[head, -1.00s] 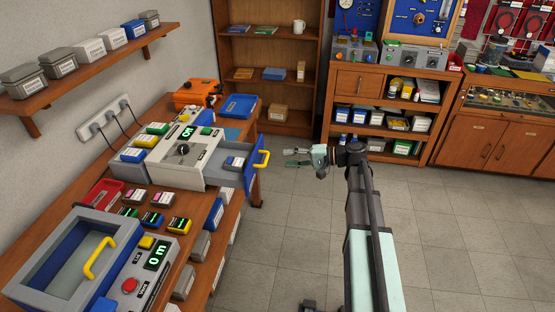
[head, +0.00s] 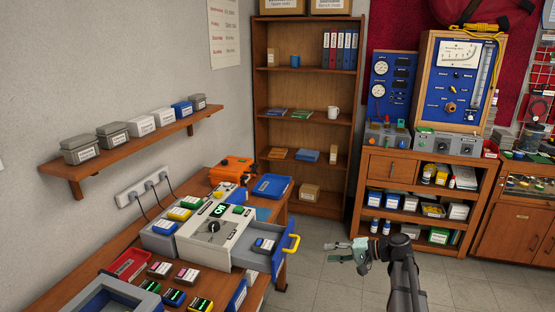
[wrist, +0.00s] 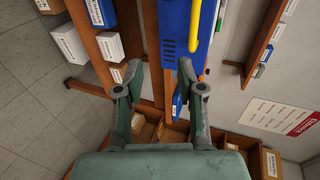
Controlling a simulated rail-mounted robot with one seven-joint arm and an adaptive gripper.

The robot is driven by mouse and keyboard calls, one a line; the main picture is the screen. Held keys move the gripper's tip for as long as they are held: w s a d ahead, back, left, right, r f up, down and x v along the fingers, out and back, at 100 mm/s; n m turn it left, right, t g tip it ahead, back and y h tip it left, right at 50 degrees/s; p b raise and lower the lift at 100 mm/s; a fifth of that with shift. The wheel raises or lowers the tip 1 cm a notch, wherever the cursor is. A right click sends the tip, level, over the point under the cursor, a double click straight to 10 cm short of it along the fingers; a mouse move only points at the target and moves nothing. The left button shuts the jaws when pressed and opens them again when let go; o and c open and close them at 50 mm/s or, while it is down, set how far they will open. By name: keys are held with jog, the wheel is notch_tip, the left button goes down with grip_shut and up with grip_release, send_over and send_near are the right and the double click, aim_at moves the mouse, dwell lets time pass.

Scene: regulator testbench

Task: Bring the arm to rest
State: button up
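My arm (head: 401,280) reaches up from the lower right of the head view. My gripper (head: 334,252) hangs over the floor to the right of the bench's open drawer, apart from its yellow handle (head: 292,243). It appears to hold nothing. In the wrist view my gripper (wrist: 159,67) has its two fingers well apart, with nothing between them that it grips. A blue panel with a yellow bar (wrist: 195,25) shows beyond the fingers.
The bench on the left carries a grey-white regulator unit (head: 214,236) with a lit green display, an orange case (head: 232,169) and a blue tray (head: 271,187). The drawer (head: 270,255) juts out toward my gripper. A bookshelf (head: 261,100) stands behind. Floor (head: 325,285) is clear around my gripper.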

jog(key=s+a+f+g+h, duration=0.1)
jog(key=s+f+g+h, duration=0.1)
jog(key=s+f, duration=0.55)
jog(key=s+a+f+g+h, duration=0.1)
jog(key=s+f+g+h, duration=0.3)
jog(key=f, duration=0.7)
jog(key=s+f+h, duration=0.1)
jog(key=s+f, duration=0.6)
jog(key=f, duration=0.3)
jog(key=s+a+f+n+g+h, duration=0.1)
jog(key=s+f, duration=0.3)
jog(key=s, duration=0.7)
jog(key=s+a+f+n+g+h, duration=0.1)
jog(key=s+f, duration=0.4)
jog(key=s, duration=0.6)
jog(key=s+a+f+n+g+h, duration=0.1)
jog(key=s+f+n+g+h, duration=0.1)
jog(key=s, duration=0.9)
notch_tip(320, 180, down, 3)
jog(key=shift+s+a+f+n+g+h, duration=0.25)
jog(key=shift+g+h, duration=0.55)
jog(key=shift+g, duration=0.4)
